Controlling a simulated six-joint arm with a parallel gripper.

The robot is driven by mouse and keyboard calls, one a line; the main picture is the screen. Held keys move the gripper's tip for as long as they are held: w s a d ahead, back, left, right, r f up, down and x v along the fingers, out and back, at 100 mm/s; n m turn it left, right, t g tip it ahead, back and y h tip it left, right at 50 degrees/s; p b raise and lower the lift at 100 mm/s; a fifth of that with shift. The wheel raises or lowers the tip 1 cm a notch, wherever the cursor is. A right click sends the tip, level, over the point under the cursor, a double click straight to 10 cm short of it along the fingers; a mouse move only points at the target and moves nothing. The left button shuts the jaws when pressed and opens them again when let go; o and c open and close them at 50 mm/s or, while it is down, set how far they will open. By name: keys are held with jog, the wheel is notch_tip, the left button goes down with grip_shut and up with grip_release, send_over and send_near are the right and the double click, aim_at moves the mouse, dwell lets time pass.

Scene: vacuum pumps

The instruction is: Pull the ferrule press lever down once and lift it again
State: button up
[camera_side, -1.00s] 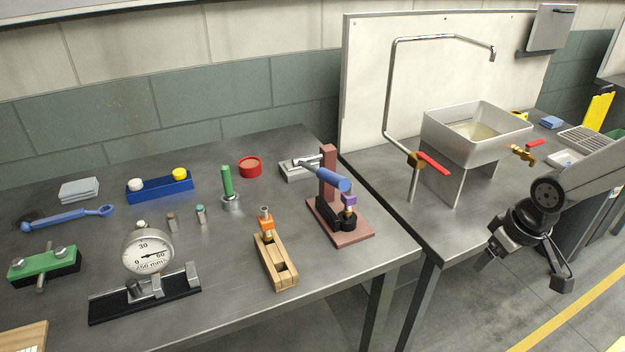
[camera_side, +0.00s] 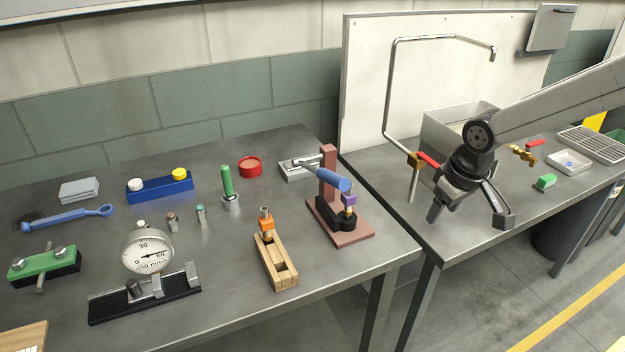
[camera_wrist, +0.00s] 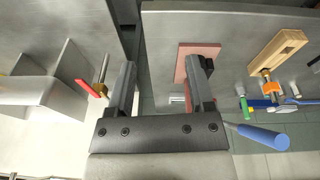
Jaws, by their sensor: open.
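The ferrule press (camera_side: 329,160) stands on the left bench near its right edge, with a reddish-brown base and post. Its lever has a blue handle (camera_side: 331,179), sloping down toward the front right. In the wrist view the blue handle (camera_wrist: 262,137) is right of my gripper, and the pinkish press base (camera_wrist: 203,49) is partly hidden behind the right finger. My gripper (camera_side: 468,212) is open and empty in the side view, over the right bench, to the right of the press and apart from it. Its spread fingers also show in the wrist view (camera_wrist: 160,78).
A wooden holder (camera_side: 276,264) with an orange-collared fitting stands left of the press. A grey tray (camera_side: 298,171) lies behind it. On the right bench, a bent pipe with a red-handled valve (camera_side: 416,160) and a metal sink (camera_side: 440,128) stand close to my gripper.

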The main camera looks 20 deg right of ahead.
jog(key=w+a+r+n+h, duration=0.1)
jog(key=w+a+r, duration=0.6)
jog(key=w+a, duration=0.25)
jog(key=g+h, duration=0.2)
jog(key=h, duration=0.1)
send_near(330, 174)
jog(key=shift+s+d+f+m, duration=0.1)
jog(key=shift+d+f+m, duration=0.1)
jog(key=shift+f, duration=0.2)
jog(key=shift+d+f+m, duration=0.1)
jog(key=shift+f+m, duration=0.1)
jog(key=shift+f, duration=0.15)
jog(key=shift+f, duration=0.1)
jog(key=shift+x, duration=4.4)
grip_shut()
